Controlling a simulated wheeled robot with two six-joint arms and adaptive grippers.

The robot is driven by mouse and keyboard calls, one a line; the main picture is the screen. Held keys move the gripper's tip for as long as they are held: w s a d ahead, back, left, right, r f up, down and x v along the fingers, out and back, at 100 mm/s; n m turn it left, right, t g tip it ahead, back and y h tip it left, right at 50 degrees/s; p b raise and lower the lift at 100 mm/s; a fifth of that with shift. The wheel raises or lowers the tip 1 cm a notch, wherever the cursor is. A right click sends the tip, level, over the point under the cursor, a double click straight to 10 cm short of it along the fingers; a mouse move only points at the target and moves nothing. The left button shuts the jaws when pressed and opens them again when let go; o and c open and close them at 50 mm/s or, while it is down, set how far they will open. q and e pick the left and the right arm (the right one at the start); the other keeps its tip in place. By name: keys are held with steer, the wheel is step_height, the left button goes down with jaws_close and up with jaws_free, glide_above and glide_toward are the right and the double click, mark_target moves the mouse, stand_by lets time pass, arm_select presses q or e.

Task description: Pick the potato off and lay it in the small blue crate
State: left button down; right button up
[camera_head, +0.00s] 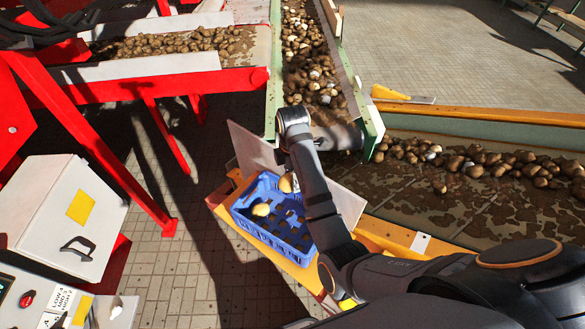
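The small blue crate (272,241) stands on an orange-edged stand below the end of the upright conveyor. One yellowish potato (261,209) lies inside it near the left wall. Another pale potato (288,183) shows at the crate's far edge, partly covered by my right arm; I cannot tell whether it rests there or is held. My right arm reaches in from the lower right, over the crate's right side, up to the conveyor's end. Its gripper fingers are hidden. My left gripper is not in view.
Many potatoes lie on the upright conveyor (272,70) and the soil-covered right-hand belt (400,190). Red machine beams (115,165) and a white control box (62,218) stand at left. Tiled floor (190,275) is open between them and the crate.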

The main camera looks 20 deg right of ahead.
step_height(320, 180, down, 4)
steer(key=shift+d+f, duration=0.1)
steer(key=shift+w+f, duration=0.1)
steer(key=shift+f, duration=0.35)
steer(key=o, duration=0.8)
steer(key=shift+c, duration=0.2)
steer(key=o, duration=0.5)
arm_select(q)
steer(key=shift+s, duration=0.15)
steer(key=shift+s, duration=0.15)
